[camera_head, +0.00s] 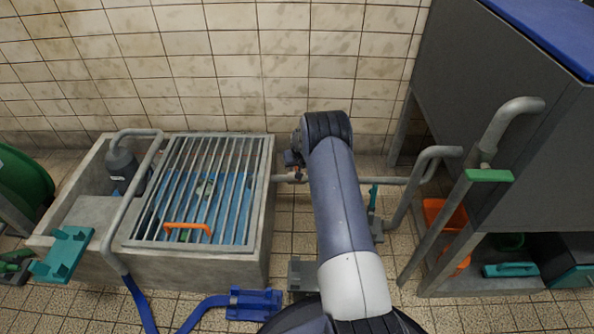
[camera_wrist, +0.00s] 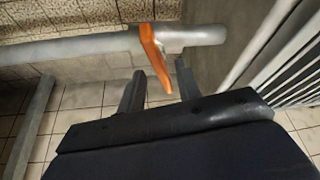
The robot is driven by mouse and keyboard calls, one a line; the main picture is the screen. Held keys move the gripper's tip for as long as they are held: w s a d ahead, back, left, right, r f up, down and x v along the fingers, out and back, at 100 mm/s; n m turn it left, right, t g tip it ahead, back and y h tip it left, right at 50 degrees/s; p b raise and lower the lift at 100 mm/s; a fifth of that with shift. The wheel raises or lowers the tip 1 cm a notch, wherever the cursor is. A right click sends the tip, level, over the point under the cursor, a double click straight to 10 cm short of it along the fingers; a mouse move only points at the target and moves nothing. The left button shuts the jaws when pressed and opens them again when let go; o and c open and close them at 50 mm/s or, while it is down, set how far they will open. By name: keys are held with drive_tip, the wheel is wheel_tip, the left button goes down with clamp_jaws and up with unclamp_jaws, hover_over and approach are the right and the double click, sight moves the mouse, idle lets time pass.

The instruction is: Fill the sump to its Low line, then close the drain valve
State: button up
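The sump is a concrete basin (camera_head: 195,262) with a grey bar grating over it. Blue water (camera_head: 202,205) shows through the bars; I cannot make out a Low line. A grey pipe (camera_head: 283,178) leaves the basin's right side. In the wrist view a valve with an orange lever (camera_wrist: 152,52) sits on a grey pipe (camera_wrist: 80,48). I cannot tell for sure that it is the drain valve. My gripper (camera_wrist: 160,66) is open, with the lever's lower end between or just beyond its fingertips. In the head view my arm hides most of the gripper and lever.
The grating has an orange handle (camera_head: 188,227). A grey pump (camera_head: 123,163) stands in the basin's left part. A blue hose (camera_head: 205,305) lies in front. The tiled wall is close behind.

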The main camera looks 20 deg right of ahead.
drive_tip(key=shift+x, duration=0.85)
drive_tip(key=shift+c, duration=0.3)
clamp_jaws()
